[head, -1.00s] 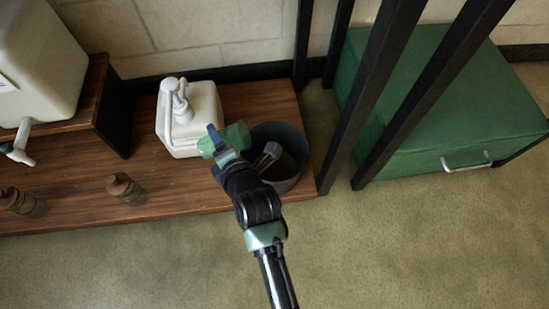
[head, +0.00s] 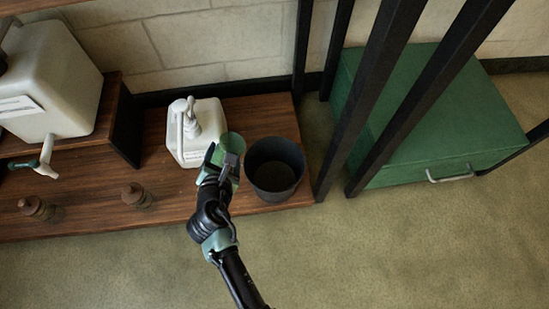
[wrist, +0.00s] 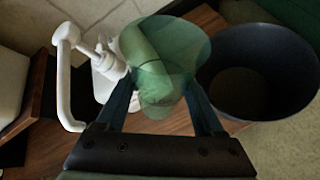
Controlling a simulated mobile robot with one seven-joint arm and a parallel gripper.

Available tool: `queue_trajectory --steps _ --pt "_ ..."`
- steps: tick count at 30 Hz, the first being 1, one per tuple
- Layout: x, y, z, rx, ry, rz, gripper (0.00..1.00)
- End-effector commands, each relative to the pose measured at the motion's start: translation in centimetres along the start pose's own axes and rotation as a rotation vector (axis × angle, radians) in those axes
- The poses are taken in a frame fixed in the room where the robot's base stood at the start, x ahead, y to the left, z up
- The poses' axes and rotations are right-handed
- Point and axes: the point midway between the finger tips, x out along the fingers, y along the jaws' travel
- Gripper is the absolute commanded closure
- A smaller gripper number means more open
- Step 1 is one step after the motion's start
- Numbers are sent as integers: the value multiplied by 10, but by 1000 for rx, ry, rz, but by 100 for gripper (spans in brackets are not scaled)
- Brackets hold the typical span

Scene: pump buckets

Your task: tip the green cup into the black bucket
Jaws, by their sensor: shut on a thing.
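My gripper (head: 222,164) is shut on the green cup (head: 232,146), which it holds just left of the black bucket. The wrist view also shows the cup (wrist: 160,60) between my fingers. In that view its mouth faces partly toward the camera and shows green; I cannot tell whether anything is in it. In the head view the cup looks close to upright. The black bucket (head: 275,150) stands on the wooden platform with its open top up. It is on the right in the wrist view (wrist: 262,35), and its inside looks dark and empty.
A white pump bottle (head: 196,132) stands close to the left of the cup. A white container with a tap (head: 48,85) stands on a raised shelf at left. Two small brown jars (head: 137,196) are on the platform. Black posts (head: 365,115) and a green chest (head: 435,110) are at right.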

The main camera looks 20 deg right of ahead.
Motion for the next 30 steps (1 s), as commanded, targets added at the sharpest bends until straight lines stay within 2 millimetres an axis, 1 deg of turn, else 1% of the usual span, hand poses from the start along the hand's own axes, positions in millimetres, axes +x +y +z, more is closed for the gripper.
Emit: queue_trajectory --steps 12,26,30 --pt "-1 2 2 -7 -3 -4 100" --pt "-21 18 27 -7 -3 -4 100" --pt "-23 19 30 -7 -3 -4 100"
